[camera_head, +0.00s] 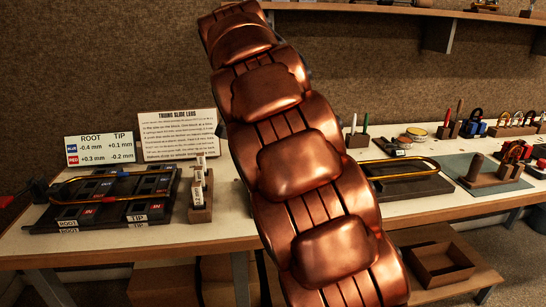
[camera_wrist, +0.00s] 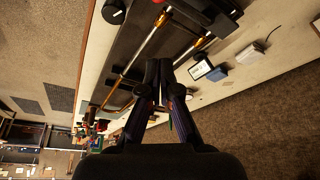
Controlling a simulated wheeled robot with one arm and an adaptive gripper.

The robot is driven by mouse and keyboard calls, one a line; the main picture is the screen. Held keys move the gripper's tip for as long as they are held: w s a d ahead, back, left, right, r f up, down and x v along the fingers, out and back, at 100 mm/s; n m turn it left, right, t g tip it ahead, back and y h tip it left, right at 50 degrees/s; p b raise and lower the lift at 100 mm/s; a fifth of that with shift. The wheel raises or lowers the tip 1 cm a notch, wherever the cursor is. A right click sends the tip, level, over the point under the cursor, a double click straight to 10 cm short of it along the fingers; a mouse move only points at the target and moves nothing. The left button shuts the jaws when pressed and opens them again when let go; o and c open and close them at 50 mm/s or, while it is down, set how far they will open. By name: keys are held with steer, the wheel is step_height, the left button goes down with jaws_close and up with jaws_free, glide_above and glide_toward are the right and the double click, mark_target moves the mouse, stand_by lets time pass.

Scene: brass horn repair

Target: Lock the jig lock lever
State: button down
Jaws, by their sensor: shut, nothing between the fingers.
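The dark jig board (camera_head: 105,215) lies on the bench at the left in the head view, with a brass slide (camera_head: 70,181) on it and IN, OUT and TIP labels. I cannot make out the lock lever for sure in either view. In the wrist view, silver and brass tubes (camera_wrist: 141,56) run over a dark board (camera_wrist: 135,32). A small red part (camera_wrist: 158,1) is cut off at the top edge; I cannot tell whether it is the lever. My gripper (camera_wrist: 159,64) is shut and empty, its fingertips in front of the board. It is not visible in the head view.
A copper-coloured segmented body hides the middle of the head view. A block with white tags (camera_head: 200,194) stands right of the jig. Two signs (camera_head: 98,149) stand behind it. Another dark board (camera_head: 410,186) and a green mat (camera_head: 480,190) lie at the right. A crate (camera_head: 440,265) sits below.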

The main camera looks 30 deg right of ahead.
steer(key=shift+v, duration=1.15)
steer(key=s+a+f+n+g+y, duration=0.1)
steer(key=s+a+f+n, duration=0.35)
steer(key=s+f, duration=0.5)
steer(key=s+a+f+n+g+y, duration=0.15)
steer(key=s+a+f+n, duration=0.35)
steer(key=s, duration=0.8)
steer(key=s+a+f+n+g+y, duration=0.1)
steer(key=s+a+f+n, duration=0.3)
steer(key=s+f+n, duration=0.55)
step_height(320, 180, up, 14)
steer(key=s+m+p, duration=0.2)
steer(key=m+p, duration=0.1)
steer(key=p, duration=0.9)
steer(key=shift+f+m+t, duration=0.2)
steer(key=shift+m+t, duration=0.15)
steer(key=shift+m, duration=0.05)
steer(key=shift+d, duration=0.2)
